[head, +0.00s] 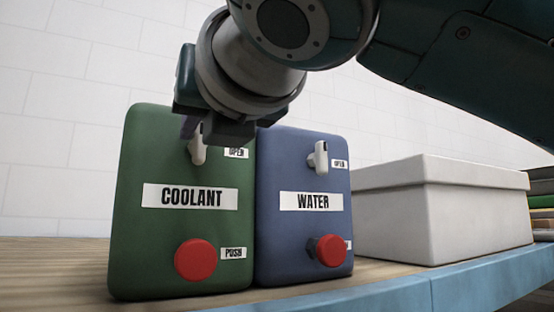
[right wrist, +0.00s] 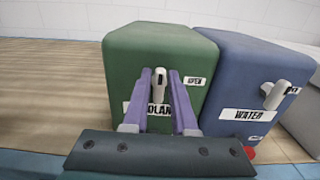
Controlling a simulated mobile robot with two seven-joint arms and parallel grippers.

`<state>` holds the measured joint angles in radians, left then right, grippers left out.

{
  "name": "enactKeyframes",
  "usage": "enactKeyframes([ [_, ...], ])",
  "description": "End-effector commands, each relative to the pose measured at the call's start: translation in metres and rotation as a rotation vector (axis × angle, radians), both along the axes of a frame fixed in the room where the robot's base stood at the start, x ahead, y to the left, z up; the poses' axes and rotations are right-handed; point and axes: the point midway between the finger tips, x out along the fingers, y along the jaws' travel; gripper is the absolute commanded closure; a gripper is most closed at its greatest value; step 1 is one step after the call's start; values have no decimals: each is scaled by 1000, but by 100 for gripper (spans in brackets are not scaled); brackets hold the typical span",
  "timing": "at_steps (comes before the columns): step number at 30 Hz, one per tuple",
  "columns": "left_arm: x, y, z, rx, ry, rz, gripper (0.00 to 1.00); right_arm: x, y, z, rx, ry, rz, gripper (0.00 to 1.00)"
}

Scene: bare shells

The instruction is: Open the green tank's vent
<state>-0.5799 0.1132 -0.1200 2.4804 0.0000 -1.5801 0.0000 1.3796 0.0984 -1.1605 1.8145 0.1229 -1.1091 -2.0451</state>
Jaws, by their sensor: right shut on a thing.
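The green tank (head: 130,225) is labelled COOLANT and stands upright on the wooden bench. Its white vent lever (head: 197,152) is near the top of its front, beside an OPEN label (head: 236,153). The lever hangs about upright, its upper part hidden by my right gripper (head: 205,130) in the head view. In the right wrist view the two purple fingers stand on either side of the lever (right wrist: 159,76), shut on it. A red PUSH button (head: 196,260) is low on the tank's front. My left gripper is not in view.
A blue WATER tank (head: 305,235) with its own white lever (head: 320,157) and red button (head: 330,250) stands close on the right. A white lidded box (head: 440,215) is beyond it. Bare bench (right wrist: 50,85) lies left of the green tank.

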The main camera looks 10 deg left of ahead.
Motion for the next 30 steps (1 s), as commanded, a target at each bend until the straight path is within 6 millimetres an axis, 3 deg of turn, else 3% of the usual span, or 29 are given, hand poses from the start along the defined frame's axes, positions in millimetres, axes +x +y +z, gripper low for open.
enactKeyframes([
  [4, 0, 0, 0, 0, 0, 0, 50, 0, 0, 0, 0, 0, -1, 100],
  [20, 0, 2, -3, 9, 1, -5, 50, 1, -1, -1, 19, 14, -2, 100],
  [30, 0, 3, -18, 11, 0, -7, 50, 2, -2, -4, 179, 122, -2, 100],
])
